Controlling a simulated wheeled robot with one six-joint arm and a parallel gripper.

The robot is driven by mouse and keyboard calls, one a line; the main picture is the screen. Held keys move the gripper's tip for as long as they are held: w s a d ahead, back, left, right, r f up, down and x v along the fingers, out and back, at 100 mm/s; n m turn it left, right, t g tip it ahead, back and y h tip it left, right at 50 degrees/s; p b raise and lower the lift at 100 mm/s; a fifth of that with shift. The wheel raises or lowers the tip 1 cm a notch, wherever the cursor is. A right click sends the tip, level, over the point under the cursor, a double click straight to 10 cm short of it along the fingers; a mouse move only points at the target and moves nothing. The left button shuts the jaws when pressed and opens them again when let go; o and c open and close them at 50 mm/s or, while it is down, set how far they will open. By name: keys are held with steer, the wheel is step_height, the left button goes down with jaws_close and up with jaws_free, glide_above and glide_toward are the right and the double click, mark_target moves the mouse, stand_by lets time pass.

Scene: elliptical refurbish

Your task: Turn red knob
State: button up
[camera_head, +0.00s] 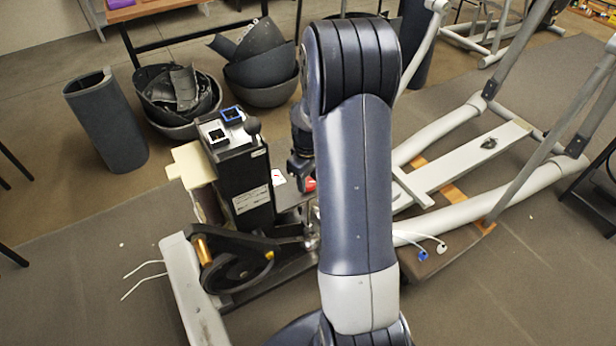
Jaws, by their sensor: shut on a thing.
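The red knob (310,185) shows as a small red patch low beside the black upright housing (247,185) of the elliptical machine. My gripper (301,174) is at the knob, pointing down, with its jaws shut on it. My large dark blue arm link stands in front and hides the right side of the gripper and part of the knob. How far the knob is turned cannot be seen.
The housing carries a blue-framed socket (232,115) and a black ball-topped lever (253,127) close to my gripper. A black pulley wheel (238,270) is below. Grey bins (178,100) with dark parts stand behind. Elliptical rails (450,212) lie to the right.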

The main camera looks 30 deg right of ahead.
mark_target(308, 182)
steer(key=shift+n, duration=0.9)
steer(key=o, duration=1)
step_height(308, 182, up, 11)
steer(key=shift+f+p, duration=0.1)
steer(key=shift+p, duration=0.85)
